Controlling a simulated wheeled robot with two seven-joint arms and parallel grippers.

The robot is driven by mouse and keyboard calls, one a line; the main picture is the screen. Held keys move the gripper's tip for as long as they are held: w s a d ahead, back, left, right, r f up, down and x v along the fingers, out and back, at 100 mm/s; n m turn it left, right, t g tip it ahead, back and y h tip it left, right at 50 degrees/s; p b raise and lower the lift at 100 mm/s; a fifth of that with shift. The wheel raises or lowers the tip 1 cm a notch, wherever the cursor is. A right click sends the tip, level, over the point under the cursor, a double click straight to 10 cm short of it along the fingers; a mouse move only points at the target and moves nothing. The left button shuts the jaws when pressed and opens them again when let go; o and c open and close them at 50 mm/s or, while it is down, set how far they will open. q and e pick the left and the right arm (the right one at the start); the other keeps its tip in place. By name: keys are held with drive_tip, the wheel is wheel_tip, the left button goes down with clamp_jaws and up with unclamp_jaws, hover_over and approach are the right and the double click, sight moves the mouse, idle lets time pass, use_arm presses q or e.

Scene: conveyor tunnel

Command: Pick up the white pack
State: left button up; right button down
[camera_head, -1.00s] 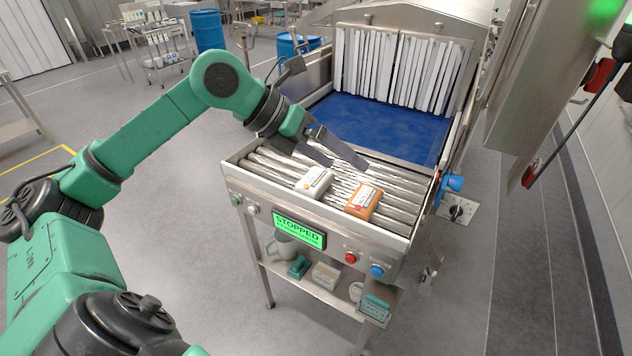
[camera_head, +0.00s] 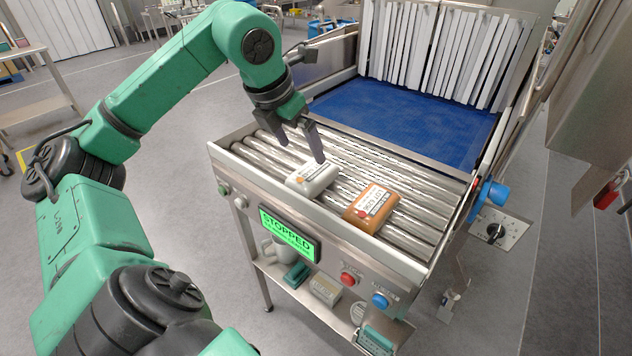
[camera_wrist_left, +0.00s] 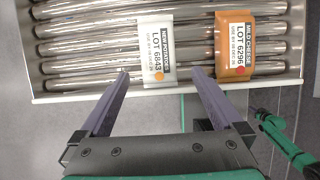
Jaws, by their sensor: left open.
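The white pack (camera_head: 312,178) lies flat on the steel rollers near the front edge of the conveyor, with a printed label and an orange dot. In the left wrist view the white pack (camera_wrist_left: 157,48) lies ahead of the open fingers, roughly between their lines. My left gripper (camera_head: 301,150) is open and empty, above the rollers just behind and over the white pack. It also shows in the left wrist view (camera_wrist_left: 158,84), its two fingers spread. I cannot tell its exact height above the pack. My right gripper is not in view.
An orange pack (camera_head: 371,208) lies to the right of the white pack, with a small gap between them. A steel front rail with a "STOPPED" screen (camera_head: 290,235) borders the rollers (camera_head: 420,205). Behind them are a blue belt (camera_head: 410,125) and a white strip curtain (camera_head: 440,52).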

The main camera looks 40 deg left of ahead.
sight(311, 170)
use_arm(q)
drive_tip(key=x, duration=0.3)
drive_tip(key=p+x, duration=0.1)
drive_tip(key=x, duration=0.6)
drive_tip(key=shift+a+f, duration=0.25)
drive_tip(key=shift+w+f, duration=0.15)
clamp_jaws()
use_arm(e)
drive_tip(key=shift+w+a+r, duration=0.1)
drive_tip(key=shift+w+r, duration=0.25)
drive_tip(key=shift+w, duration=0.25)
use_arm(q)
drive_tip(key=shift+r, duration=0.2)
